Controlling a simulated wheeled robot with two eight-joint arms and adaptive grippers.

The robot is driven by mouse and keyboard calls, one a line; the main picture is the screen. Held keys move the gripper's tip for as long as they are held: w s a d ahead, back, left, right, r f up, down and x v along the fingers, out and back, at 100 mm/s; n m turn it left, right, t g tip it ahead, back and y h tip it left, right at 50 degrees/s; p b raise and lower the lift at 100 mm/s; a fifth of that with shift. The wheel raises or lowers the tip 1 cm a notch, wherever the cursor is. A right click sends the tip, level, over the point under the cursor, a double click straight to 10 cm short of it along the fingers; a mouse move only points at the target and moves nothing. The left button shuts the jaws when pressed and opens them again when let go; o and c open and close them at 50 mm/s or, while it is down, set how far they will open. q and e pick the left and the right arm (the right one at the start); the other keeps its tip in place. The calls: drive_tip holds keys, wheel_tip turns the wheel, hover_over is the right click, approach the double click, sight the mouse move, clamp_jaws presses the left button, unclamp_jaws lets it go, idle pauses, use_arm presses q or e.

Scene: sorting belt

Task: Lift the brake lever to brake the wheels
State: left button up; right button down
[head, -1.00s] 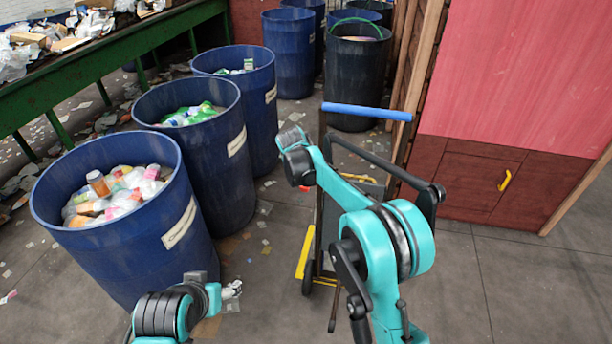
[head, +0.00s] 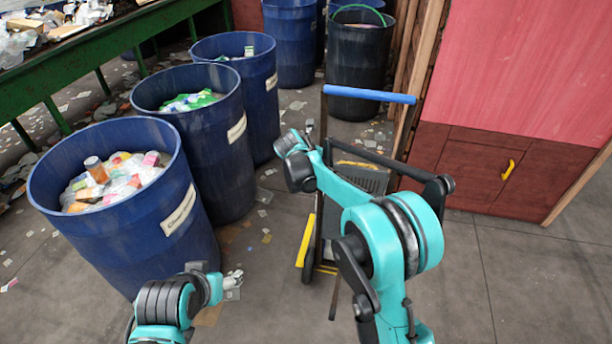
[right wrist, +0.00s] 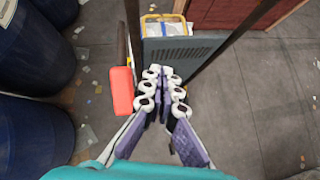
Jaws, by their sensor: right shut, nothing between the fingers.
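A hand truck with a blue handle bar (head: 370,94) stands upright in the head view, partly behind my right arm. A yellow bar (head: 306,240) is low on its left side. In the right wrist view a red grip (right wrist: 122,91) on a dark bar sits just left of my right fingers; I cannot tell for certain that it is the brake lever. My right gripper (right wrist: 163,72) is shut and empty, apart from the red grip and in front of the truck's grey panel (right wrist: 180,50). Its fingers are hidden in the head view. My left gripper (head: 233,282) is low, beside the nearest bin; its opening is unclear.
Blue bins (head: 120,230) with sorted waste line the left side, beside a green belt frame (head: 100,55). A red cabinet (head: 480,170) with a yellow handle stands at right. A dark bin (head: 357,60) is behind the truck. Litter lies on the floor; the right floor is clear.

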drive_tip(key=w+d+f+m+t+h+b, duration=0.1)
drive_tip(key=d+f+m+t+h+b, duration=0.45)
drive_tip(key=f, duration=0.45)
drive_tip(key=s+a+f+n+t+y+b, duration=0.3)
drive_tip(key=s+a+f+n+t, duration=0.3)
drive_tip(key=a+f+n+t, duration=0.4)
use_arm(q)
wheel_tip(320, 180, down, 10)
drive_tip(key=shift+f, duration=0.15)
use_arm(e)
drive_tip(key=w+r+m, duration=0.1)
drive_tip(key=w+r, duration=0.5)
drive_tip(key=r, duration=0.3)
drive_tip(key=shift+w+d+r, duration=0.15)
drive_tip(key=shift+w+d, duration=0.05)
